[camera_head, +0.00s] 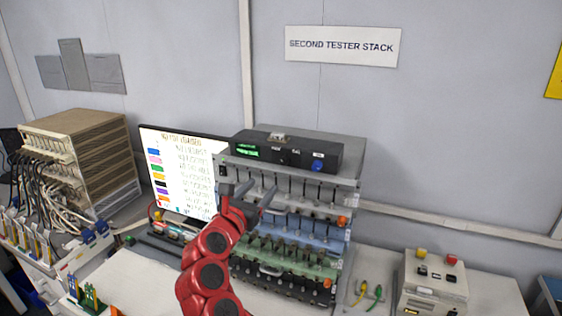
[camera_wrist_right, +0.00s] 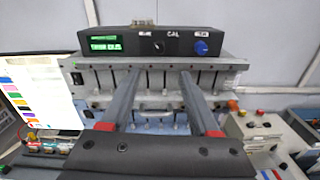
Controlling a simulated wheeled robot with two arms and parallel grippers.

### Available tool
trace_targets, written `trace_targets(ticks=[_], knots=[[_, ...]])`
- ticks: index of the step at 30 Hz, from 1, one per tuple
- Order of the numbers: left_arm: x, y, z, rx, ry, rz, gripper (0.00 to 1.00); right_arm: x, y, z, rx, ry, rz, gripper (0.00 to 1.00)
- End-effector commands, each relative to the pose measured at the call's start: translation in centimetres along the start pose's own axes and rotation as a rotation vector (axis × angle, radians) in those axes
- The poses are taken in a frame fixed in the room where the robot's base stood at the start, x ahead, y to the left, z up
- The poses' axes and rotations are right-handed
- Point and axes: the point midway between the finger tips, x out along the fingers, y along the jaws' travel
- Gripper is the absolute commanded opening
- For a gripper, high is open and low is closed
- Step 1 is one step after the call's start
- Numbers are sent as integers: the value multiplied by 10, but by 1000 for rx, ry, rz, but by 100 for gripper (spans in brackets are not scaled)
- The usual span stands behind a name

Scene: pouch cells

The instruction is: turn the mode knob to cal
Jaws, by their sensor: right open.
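A black instrument box (camera_head: 262,141) sits on top of the tester rack, with a green display (camera_wrist_right: 103,42) at its left. A small black knob (camera_wrist_right: 158,47) is on its front, between a small label and the word CAL. A blue knob (camera_wrist_right: 201,47) is further right, under a white label too small to read. The black knob also shows, small, in the head view (camera_head: 283,160). My right gripper (camera_head: 256,192) is open and empty, in front of the rack and lower than the box. In the wrist view its fingers (camera_wrist_right: 160,76) point toward the rack, apart from the knobs.
The tester rack (camera_head: 350,172) has several tiers of clamps below the box. A lit screen (camera_head: 180,165) stands left of it. A grey control box (camera_head: 434,280) with red and yellow buttons is at the right. A wooden-sided rack (camera_head: 105,150) with cables is far left.

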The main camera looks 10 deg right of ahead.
Motion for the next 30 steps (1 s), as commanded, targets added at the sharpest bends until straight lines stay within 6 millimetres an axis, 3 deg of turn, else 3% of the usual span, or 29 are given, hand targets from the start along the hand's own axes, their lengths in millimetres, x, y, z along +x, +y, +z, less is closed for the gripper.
trace_targets(ticks=[6, 15, 22, 30], knots=[[23, -1, -4, 0, 0, 0, 50, 54, -1, 4, 0, 5, -4, 62], [38, -2, -6, 0, 0, 0, 50, 108, 0, 2, 2, 4, -2, 62], [43, -2, -7, 0, 0, 0, 50, 133, 0, 1, 2, 2, -1, 62], [44, -2, -8, 0, 0, 0, 50, 140, 2, 0, 3, 0, 4, 62]])
